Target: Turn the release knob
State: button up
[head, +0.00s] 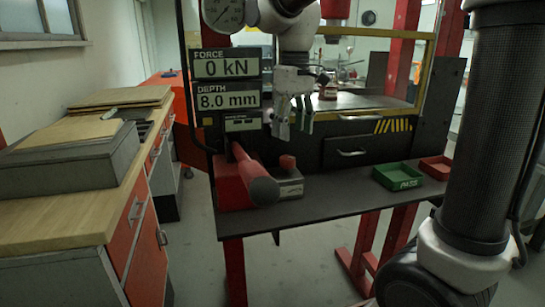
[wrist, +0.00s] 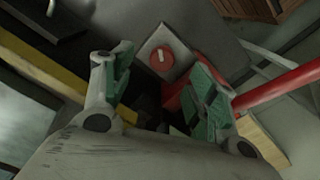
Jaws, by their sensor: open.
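The release knob (wrist: 161,58) is a round red knob with a pale mark on top, set on a grey block (wrist: 178,37). In the head view the red knob (head: 288,162) stands on the small grey block (head: 291,187) on the dark bench. My gripper (head: 297,125) is above the knob in the head view, apart from it, with its fingers pointing down. In the wrist view my gripper (wrist: 165,85) is open and empty. Its two green-padded fingers are spread, and the knob shows beyond the gap between them.
A red lever (head: 262,189) with a dark end stands just left of the knob, by a red base (head: 231,187). Displays (head: 228,83) read 0 kN and 8.0 mm. Green (head: 398,177) and red (head: 436,167) trays sit right. The bench (head: 335,200) between is clear.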

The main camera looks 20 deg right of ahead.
aim_at(288, 157)
jog(key=f, duration=0.8)
jog(key=shift+w+a, duration=0.2)
jog(key=shift+a, duration=0.2)
jog(key=shift+r, duration=0.1)
jog(key=c, duration=1)
